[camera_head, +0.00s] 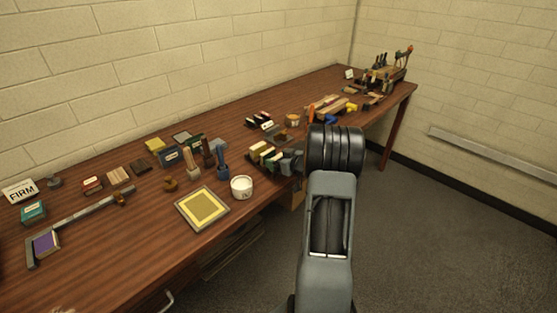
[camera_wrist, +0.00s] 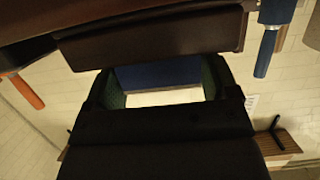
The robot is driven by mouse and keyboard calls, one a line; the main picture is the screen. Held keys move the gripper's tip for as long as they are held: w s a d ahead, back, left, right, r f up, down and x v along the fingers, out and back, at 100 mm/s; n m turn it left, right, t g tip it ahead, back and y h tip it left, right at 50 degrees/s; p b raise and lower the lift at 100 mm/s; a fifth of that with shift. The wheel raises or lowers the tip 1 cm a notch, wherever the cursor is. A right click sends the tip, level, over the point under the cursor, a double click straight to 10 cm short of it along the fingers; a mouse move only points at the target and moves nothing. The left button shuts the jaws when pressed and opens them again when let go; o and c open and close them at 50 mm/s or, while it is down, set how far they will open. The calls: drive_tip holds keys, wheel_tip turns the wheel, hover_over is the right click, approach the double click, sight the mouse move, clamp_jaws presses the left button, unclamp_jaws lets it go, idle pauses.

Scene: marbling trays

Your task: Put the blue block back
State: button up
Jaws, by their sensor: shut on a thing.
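In the wrist view, a dark blue block (camera_wrist: 160,74) sits between the two green-lined fingers of my gripper (camera_wrist: 160,84). The gripper is shut on it, and only part of the block shows. In the head view my arm hides most of the gripper, which is close to the table's front edge beside a rack of cream and dark blocks (camera_head: 265,155). I cannot make out the held block in the head view.
A dark brown slab (camera_wrist: 150,36) lies close beyond the fingers in the wrist view. A white tub (camera_head: 241,187) and a yellow-centred tray (camera_head: 203,208) stand left of the rack. A brush-like tool with a blue handle (camera_head: 222,167) stands near the tub. The table is crowded.

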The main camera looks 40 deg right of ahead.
drive_tip(key=shift+f, duration=0.15)
drive_tip(key=o, duration=0.9)
